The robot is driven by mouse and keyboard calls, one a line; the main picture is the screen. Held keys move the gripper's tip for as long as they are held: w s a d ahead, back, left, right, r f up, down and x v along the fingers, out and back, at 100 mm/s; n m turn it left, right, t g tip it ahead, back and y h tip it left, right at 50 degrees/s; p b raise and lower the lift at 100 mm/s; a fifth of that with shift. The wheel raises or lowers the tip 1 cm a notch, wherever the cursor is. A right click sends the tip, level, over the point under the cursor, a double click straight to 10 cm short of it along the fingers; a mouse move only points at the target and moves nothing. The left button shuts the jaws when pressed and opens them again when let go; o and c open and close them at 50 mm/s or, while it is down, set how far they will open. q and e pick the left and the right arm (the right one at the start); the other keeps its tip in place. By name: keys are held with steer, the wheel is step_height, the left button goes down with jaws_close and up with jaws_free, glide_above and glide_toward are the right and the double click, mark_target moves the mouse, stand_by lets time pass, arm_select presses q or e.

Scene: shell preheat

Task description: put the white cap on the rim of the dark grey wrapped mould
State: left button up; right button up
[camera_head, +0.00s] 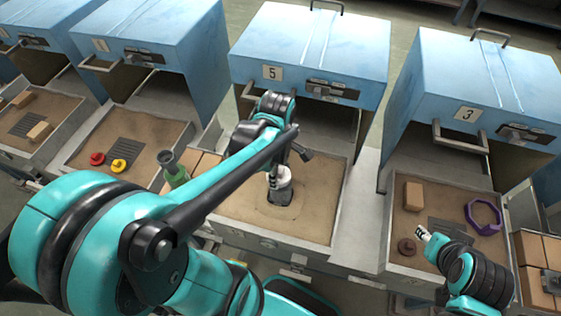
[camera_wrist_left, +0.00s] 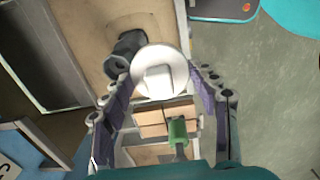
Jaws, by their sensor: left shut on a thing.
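The white cap (camera_head: 284,178) is a round disc with a square raised knob, clear in the left wrist view (camera_wrist_left: 176,60). My left gripper (camera_head: 273,180) is shut on it; the fingers (camera_wrist_left: 160,82) stand on both sides of the knob. The dark grey wrapped mould (camera_head: 281,196) stands on the sandy tray under furnace 5, just below the cap in the head view. In the wrist view the mould (camera_wrist_left: 124,46) shows past the cap's upper left edge, partly covered. Whether cap and rim touch, I cannot tell. The end of my right arm (camera_head: 424,234) is at lower right; its fingers are unclear.
The tray (camera_head: 235,222) has bare room around the mould. Furnace 3's tray holds a brick (camera_head: 413,196), a purple ring (camera_head: 483,216) and a brown disc (camera_head: 407,246).

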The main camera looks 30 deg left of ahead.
arm_select(q)
steer(key=w+a+f+b, duration=0.1)
steer(key=w+f, duration=0.2)
steer(key=w+a+f+b, duration=0.1)
steer(key=w+a+f, duration=0.1)
steer(key=w+f, duration=0.1)
steer(key=w+a+f+b, duration=0.1)
steer(key=w+f, duration=0.2)
steer(key=f, duration=0.1)
steer(key=shift+w+a+f, duration=0.25)
steer(key=shift+a+f, duration=0.05)
steer(key=shift+a, duration=0.1)
steer(key=shift+r, duration=0.1)
steer(key=shift+s+b, duration=0.1)
steer(key=shift+b, duration=0.25)
steer(key=o, duration=1.1)
steer(key=shift+f, duration=0.2)
steer(key=shift+o, duration=0.2)
steer(key=shift+r, duration=0.15)
